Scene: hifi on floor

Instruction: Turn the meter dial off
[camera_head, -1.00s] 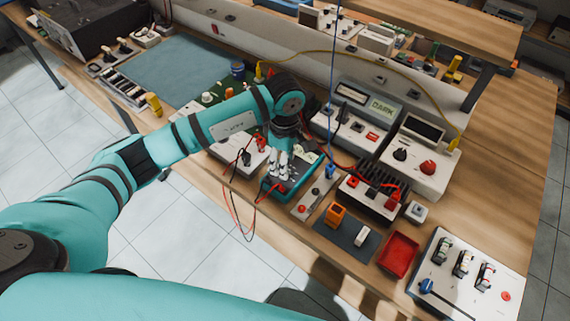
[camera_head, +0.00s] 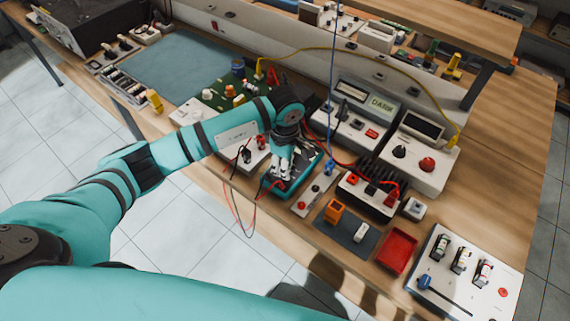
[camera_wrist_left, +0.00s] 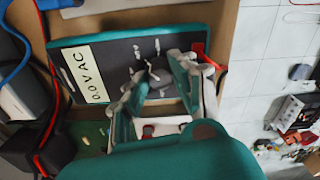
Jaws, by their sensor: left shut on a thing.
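The meter (camera_head: 311,169) is a teal-edged box with a dark face, lying near the front edge of the bench. In the left wrist view its face (camera_wrist_left: 118,57) carries a pale display reading 0.0 VAC. The grey dial (camera_wrist_left: 151,82) with a light pointer is in the middle of the face. My left gripper (camera_head: 280,166) is over the meter. In the left wrist view its two fingers (camera_wrist_left: 158,92) stand on either side of the dial, shut on it and partly covering it. My right gripper is not in view.
Red and black leads (camera_head: 238,205) hang over the front edge by the meter. A red tray (camera_head: 396,251), an orange block (camera_head: 334,211) and a white switch panel (camera_head: 463,268) are to the right. Instruments with knobs (camera_head: 419,152) stand behind. Bare wood (camera_head: 505,185) shows at far right.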

